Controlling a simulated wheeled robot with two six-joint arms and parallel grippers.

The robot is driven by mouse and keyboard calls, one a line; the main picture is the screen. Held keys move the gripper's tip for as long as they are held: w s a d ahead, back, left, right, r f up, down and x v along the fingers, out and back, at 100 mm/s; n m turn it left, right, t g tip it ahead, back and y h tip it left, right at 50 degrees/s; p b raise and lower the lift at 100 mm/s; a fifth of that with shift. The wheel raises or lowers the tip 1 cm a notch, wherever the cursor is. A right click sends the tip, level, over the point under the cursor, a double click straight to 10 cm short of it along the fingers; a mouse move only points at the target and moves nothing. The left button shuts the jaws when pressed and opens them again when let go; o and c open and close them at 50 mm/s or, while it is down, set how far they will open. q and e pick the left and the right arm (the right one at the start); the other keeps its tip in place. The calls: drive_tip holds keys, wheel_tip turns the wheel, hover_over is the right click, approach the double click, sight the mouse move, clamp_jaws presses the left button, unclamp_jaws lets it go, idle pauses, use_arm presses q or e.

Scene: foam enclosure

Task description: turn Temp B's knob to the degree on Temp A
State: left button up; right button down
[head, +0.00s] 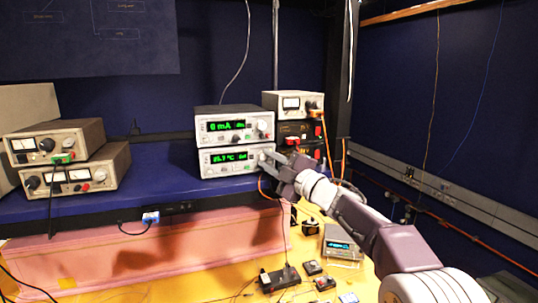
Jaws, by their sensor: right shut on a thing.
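Two stacked instruments with green displays stand on the blue shelf. The upper instrument (233,112) seems to read "0 mA" and has a knob (262,126) at its right end. The lower instrument (215,172) reads about "25.7 °C", though small. No Temp A or Temp B label is legible, so I cannot tell which unit is which. My right gripper (268,157) reaches in from the right and is shut at the right end of the lower instrument's front, on its knob, which the fingers mostly hide. My left gripper is not in view.
Other meters (83,177) are stacked at the left, and more units (292,101) stand right of the displays. An orange cable hangs by my right gripper. Small devices and a multimeter (342,246) lie on the yellow bench below. The blue shelf (165,185) is partly clear.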

drive_tip(key=shift+r+n+p, duration=0.15)
drive_tip(key=shift+n+p, duration=0.3)
drive_tip(key=shift+n, duration=0.25)
drive_tip(key=c, duration=1.2)
unclamp_jaws()
drive_tip(key=shift+w, duration=0.1)
drive_tip(key=shift+c, duration=0.2)
drive_tip(key=shift+s+d+f+b, duration=0.2)
drive_tip(key=shift+d+f+b, duration=0.05)
drive_tip(key=shift+b, duration=0.05)
drive_tip(key=r+b+v, duration=0.1)
drive_tip(key=b+v, duration=0.3)
drive_tip(key=v, duration=0.4)
drive_tip(key=shift+s+d, duration=0.15)
drive_tip(key=shift+s, duration=0.05)
